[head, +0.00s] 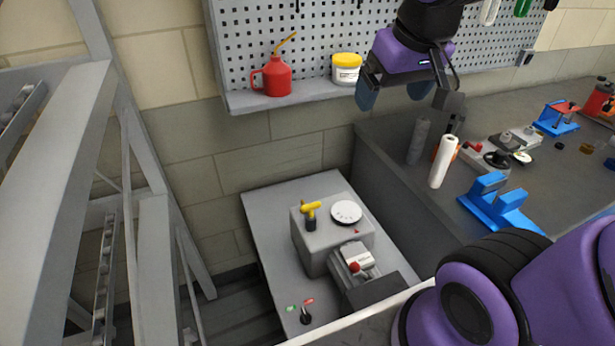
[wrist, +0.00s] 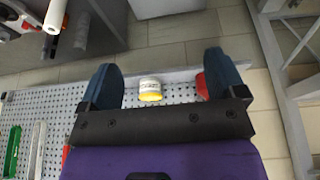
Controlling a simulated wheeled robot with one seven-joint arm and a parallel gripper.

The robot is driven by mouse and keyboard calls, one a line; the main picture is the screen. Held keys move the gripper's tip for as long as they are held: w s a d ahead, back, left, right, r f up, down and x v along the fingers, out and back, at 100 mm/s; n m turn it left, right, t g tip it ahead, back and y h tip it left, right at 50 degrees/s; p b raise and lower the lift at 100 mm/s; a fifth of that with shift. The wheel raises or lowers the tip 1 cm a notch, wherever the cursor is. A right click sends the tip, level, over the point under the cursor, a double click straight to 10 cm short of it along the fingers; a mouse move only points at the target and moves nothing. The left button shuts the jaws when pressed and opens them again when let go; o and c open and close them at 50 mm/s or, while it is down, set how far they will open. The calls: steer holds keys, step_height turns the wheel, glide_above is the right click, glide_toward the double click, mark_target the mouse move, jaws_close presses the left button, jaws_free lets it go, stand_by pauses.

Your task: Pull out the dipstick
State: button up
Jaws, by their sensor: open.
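The dipstick (head: 311,210) has a yellow T-shaped handle and a dark base. It stands upright on top of the grey gearbox-like block (head: 318,255), left of a round white dial (head: 346,212). My gripper (head: 394,92) is open and empty, high in front of the pegboard, up and to the right of the dipstick and well apart from it. In the wrist view my gripper (wrist: 165,85) shows its two blue fingers spread wide with nothing held between them. The dipstick does not show in the wrist view.
A shelf under the pegboard (head: 280,40) holds a red oil can (head: 273,77) and a white tub with a yellow lid (head: 346,68). The workbench (head: 385,150) at right carries a white roll (head: 441,162) and blue stands (head: 497,205). Grey metal framing (head: 60,170) stands at left.

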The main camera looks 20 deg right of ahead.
steer(key=w+f+g, duration=0.1)
steer(key=w+f, duration=0.4)
steer(key=w, duration=0.1)
steer(key=g, duration=0.3)
glide_above(311, 204)
step_height(311, 204, down, 24)
steer(key=shift+f, duration=5.8)
steer(key=c, duration=1)
steer(key=shift+r, duration=2.95)
steer(key=shift+r, duration=1.95)
